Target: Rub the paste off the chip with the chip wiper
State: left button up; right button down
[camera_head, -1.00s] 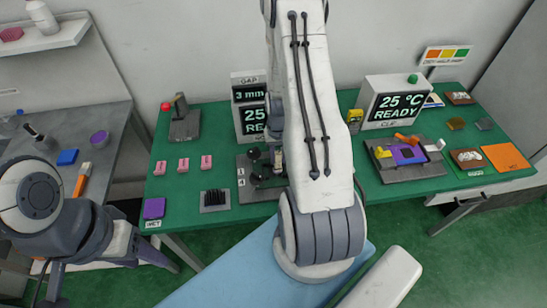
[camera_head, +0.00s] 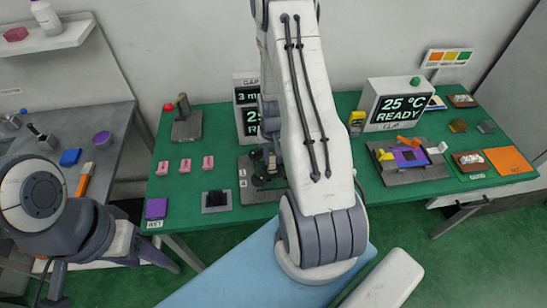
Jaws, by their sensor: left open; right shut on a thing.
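My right arm covers the middle of the view. Its wrist and gripper (camera_head: 266,160) are down at the dark fixture with round black knobs (camera_head: 256,181), partly hidden behind my forearm. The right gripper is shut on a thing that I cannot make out. I cannot pick out the chip wiper. A purple square (camera_head: 408,157), possibly the chip, sits in the right-hand grey fixture (camera_head: 420,175) among orange and yellow parts. No paste can be told on it. My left gripper (camera_head: 52,288) seems to be the dark part at the lower left edge, open, hard to see and away from the green table.
Pink pieces (camera_head: 185,165) lie in a row on the green table (camera_head: 150,180), with a purple block (camera_head: 156,208) by the WET label. A black block (camera_head: 215,197) sits on a grey plate. The table's left part has free room.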

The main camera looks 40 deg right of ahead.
jog(key=shift+s+d+f, duration=0.15)
jog(key=shift+s+d, duration=0.8)
jog(key=shift+s, duration=0.2)
jog(key=shift+a, duration=0.1)
jog(key=shift+w+a, duration=0.4)
jog(key=shift+a, duration=0.2)
jog(key=shift+w+a, duration=0.35)
jog(key=shift+a, duration=0.2)
jog(key=shift+d, duration=0.1)
jog(key=shift+s+d, duration=0.15)
jog(key=shift+d, duration=0.45)
